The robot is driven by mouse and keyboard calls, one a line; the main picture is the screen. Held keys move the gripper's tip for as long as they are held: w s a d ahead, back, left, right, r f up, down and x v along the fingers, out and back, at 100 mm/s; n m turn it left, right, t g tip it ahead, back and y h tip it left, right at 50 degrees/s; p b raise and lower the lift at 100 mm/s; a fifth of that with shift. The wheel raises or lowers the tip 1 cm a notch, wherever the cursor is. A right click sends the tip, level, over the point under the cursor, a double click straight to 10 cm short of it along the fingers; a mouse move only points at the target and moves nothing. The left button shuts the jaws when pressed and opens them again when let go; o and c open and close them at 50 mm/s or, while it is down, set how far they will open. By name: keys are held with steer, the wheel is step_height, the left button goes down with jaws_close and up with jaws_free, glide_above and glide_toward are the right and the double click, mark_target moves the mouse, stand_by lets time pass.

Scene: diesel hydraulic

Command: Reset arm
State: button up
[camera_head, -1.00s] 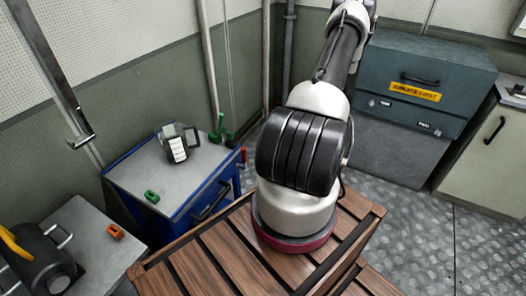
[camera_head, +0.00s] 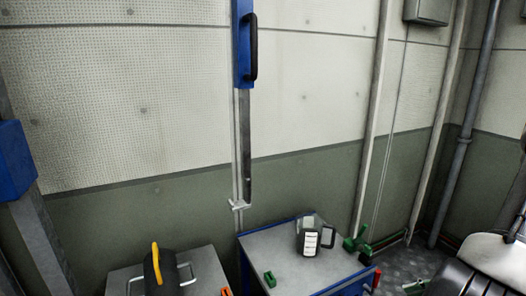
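My arm shows only in part at the lower right edge of the head view, as a white and black link. My gripper is outside the picture, so its state does not show. No object held by it can be seen.
A blue-edged cart (camera_head: 290,257) stands low in the middle with a labelled grey container (camera_head: 309,240) and a green item (camera_head: 270,279) on it. A grey table (camera_head: 197,266) at its left bears a black, yellow-handled thing (camera_head: 160,268).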

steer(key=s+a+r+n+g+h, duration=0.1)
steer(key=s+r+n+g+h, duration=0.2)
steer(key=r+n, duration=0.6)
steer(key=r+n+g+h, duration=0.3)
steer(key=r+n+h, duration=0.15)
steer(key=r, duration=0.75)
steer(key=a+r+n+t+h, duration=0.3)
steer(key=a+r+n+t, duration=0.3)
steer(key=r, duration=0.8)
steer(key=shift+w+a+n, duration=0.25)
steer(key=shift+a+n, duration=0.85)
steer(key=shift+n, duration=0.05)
